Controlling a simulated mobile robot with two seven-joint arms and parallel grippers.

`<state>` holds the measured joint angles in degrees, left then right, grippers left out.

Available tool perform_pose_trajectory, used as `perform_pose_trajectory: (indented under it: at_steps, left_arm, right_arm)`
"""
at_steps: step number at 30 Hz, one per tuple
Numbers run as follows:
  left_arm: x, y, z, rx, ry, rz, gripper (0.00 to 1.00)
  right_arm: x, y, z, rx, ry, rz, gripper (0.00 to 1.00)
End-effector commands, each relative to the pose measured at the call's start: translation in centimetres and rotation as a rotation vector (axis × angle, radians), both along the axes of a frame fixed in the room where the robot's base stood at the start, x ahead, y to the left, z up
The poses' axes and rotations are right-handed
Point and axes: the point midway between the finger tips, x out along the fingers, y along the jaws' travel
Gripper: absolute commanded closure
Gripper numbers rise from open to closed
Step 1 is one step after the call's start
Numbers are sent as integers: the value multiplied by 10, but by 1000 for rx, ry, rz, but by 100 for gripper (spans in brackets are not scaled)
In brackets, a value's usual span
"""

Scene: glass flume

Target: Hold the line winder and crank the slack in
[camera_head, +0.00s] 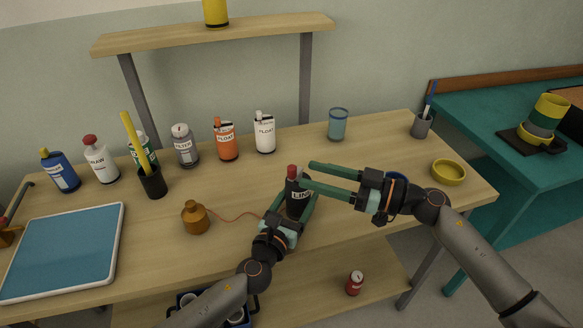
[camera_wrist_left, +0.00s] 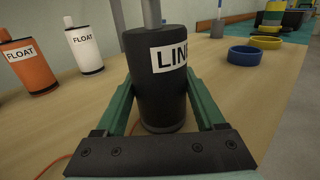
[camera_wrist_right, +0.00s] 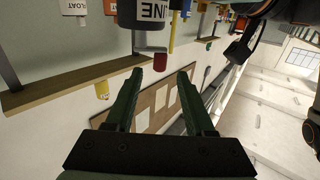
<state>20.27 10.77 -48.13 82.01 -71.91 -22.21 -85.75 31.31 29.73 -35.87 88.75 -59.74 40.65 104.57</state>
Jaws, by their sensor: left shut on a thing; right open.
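The line winder (camera_head: 298,198) is a black upright cylinder labelled LINE, with a red knob (camera_head: 292,171) on top. It stands near the front of the wooden table. My left gripper (camera_head: 296,207) is shut on its body, one finger on each side; the left wrist view shows the winder (camera_wrist_left: 157,85) between the fingers. My right gripper (camera_head: 307,174) is open and empty, its fingertips just right of the knob. In the right wrist view the knob (camera_wrist_right: 160,61) lies just beyond the open fingers. A thin red line runs left from the winder to a brown weight (camera_head: 195,218).
Several bottles, including an orange FLOAT one (camera_head: 227,140), stand along the back. A blue-topped tray (camera_head: 65,250) lies at left, near a black cup (camera_head: 152,183).

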Motion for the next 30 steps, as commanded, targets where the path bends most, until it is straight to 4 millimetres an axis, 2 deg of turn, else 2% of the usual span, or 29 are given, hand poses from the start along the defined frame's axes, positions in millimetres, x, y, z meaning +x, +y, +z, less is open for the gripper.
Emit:
perform_pose_trajectory:
  at_steps: [3,9,21,30]
  left_arm:
    - [0,0,1,0,-1,0,93]
    - [0,0,1,0,-1,0,93]
    - [0,0,1,-1,-2,0,93]
    - [0,0,1,-1,-2,0,93]
  right_arm:
    - [8,23,1,4,0,1,46]
    - [17,47,1,3,0,-1,46]
    - [20,54,0,1,0,-1,46]
    - [20,53,0,1,0,-2,78]
